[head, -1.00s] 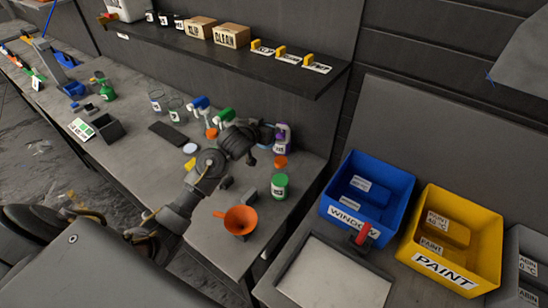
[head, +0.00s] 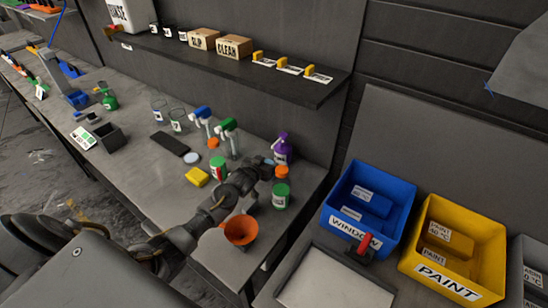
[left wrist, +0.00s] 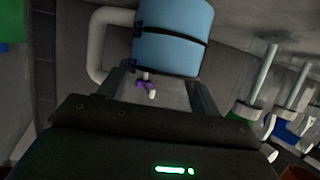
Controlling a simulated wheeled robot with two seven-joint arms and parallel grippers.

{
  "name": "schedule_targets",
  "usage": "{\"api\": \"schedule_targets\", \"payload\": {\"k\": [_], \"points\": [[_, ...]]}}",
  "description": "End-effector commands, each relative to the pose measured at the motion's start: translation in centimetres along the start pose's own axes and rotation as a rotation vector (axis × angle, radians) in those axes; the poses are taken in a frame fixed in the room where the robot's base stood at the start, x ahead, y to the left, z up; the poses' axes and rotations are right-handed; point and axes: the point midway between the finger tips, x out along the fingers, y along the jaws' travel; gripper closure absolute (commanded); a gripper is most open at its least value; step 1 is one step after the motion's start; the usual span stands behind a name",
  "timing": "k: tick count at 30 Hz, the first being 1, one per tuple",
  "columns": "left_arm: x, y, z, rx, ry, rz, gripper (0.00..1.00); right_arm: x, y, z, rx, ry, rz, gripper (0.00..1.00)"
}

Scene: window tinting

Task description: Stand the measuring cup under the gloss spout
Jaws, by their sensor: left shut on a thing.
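My left gripper (head: 264,172) is shut on a blue cup-like vessel with a pale side handle, which I take to be the measuring cup (left wrist: 174,38). In the head view only a small bluish part of it shows behind the gripper. The cup is above the bench's right part, in front of a purple-topped bottle (head: 281,150). Two pump dispensers stand to the left, one with a blue head (head: 203,112) and one with a green head (head: 228,125). I cannot read which is gloss. My right gripper is not in view.
A green jar (head: 281,196) and an orange funnel (head: 241,230) are close to my left arm. A yellow sponge (head: 196,177) and another green jar (head: 217,169) lie left of it. A shelf (head: 300,92) overhangs the back. Blue (head: 378,185) and yellow (head: 480,235) bins stand right.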

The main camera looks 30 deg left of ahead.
Motion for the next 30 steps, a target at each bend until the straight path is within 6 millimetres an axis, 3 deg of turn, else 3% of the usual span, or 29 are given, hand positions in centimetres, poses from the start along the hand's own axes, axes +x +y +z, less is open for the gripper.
{"api": "schedule_targets", "payload": {"k": [3, 11, 18, 21, 30], "points": [[1.6, 0.1, 0.1, 0.001, -0.002, 0.002, 0.63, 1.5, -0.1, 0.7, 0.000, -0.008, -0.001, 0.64], [2.3, 0.1, -0.5, 0.001, -0.005, 0.002, 0.63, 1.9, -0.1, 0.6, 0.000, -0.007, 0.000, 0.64], [5.8, 0.1, -1.5, 0.000, -0.003, 0.002, 0.63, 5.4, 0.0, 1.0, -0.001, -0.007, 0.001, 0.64], [5.8, 0.2, -0.7, 0.000, -0.006, 0.002, 0.63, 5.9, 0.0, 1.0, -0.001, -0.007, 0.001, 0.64], [5.7, 0.2, -0.8, 0.000, -0.005, 0.003, 0.63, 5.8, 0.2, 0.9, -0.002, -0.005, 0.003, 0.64]]}}
